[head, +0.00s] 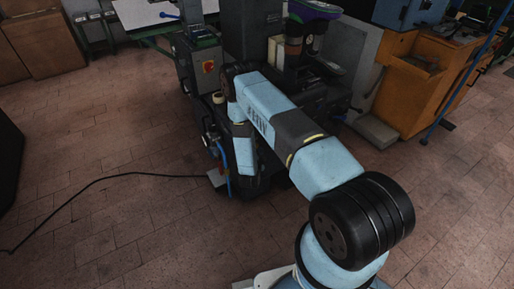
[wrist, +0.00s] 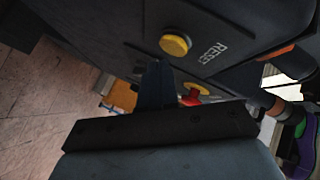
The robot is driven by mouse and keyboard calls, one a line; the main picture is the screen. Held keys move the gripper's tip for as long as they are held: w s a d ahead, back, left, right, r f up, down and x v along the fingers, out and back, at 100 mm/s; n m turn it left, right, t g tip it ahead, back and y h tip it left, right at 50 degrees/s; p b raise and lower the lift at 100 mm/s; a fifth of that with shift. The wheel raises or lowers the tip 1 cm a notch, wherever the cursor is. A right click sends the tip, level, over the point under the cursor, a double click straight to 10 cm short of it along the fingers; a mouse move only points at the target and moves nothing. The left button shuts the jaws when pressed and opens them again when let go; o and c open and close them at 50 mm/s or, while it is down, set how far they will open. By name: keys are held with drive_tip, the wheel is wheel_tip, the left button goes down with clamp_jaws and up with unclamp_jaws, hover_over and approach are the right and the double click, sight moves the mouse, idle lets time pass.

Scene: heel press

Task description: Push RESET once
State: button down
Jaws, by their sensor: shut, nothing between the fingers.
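In the wrist view a round yellow button (wrist: 175,44) sits on a dark panel, with the white word RESET (wrist: 213,52) printed to its right. My gripper (wrist: 156,68) is shut and empty, its dark fingers pointing up toward the panel. In the picture the fingertips lie just below and left of the yellow button, apart from it. The depth between fingertips and panel is hard to judge. In the head view the dark machine (head: 250,25) stands beyond my arm. I cannot make out the RESET button or the fingertips there.
A red knob (wrist: 190,98) on a yellow base is close to the right of the fingers. A grey box with a red-and-yellow switch (head: 208,66) stands on the machine's left. An orange cabinet (head: 412,85) is at right. A black cable (head: 100,180) crosses the open floor at left.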

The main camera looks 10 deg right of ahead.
drive_tip(key=shift+w, duration=0.2)
drive_tip(key=shift+w+a+r, duration=0.1)
drive_tip(key=shift+w+a, duration=0.05)
drive_tip(key=shift+w+a, duration=0.15)
drive_tip(key=shift+w, duration=0.3)
idle(1.1)
drive_tip(key=shift+s+d, duration=0.3)
drive_tip(key=shift+s, duration=0.55)
drive_tip(key=shift+s+d, duration=0.25)
drive_tip(key=shift+s, duration=0.55)
drive_tip(key=shift+s+d, duration=0.25)
drive_tip(key=shift+s, duration=0.55)
drive_tip(key=shift+s+d, duration=0.25)
drive_tip(key=shift+s, duration=0.55)
